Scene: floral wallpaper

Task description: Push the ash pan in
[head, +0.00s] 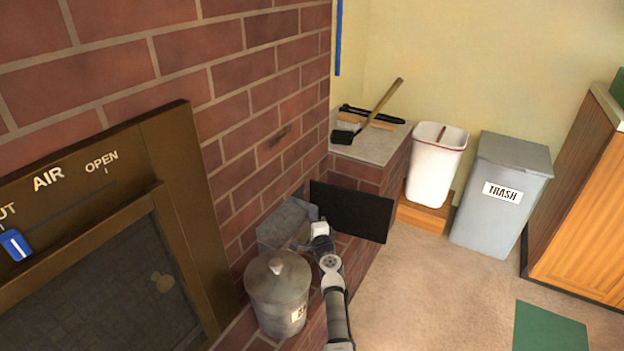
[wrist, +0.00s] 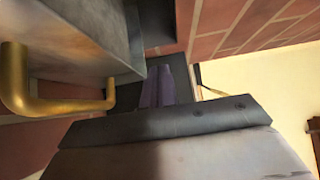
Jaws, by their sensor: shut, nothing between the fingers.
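The ash pan (head: 283,222) is a grey metal box that sticks out of the brick wall, between the lidded canister and a dark open door panel (head: 352,210). In the wrist view the pan (wrist: 75,35) fills the upper left, with a brass handle (wrist: 55,105) on its front. My gripper (wrist: 166,72) is shut and empty. Its fingers point past the pan's right side toward the dark panel (wrist: 157,22), to the right of the handle. I cannot tell whether they touch the pan. In the head view my wrist hides most of the fingers.
A lidded metal canister (head: 277,295) stands close to the left of my arm. A stove front (head: 190,190) with an air slider (head: 15,244) is at far left. A brush and tools lie on a ledge (head: 375,148).

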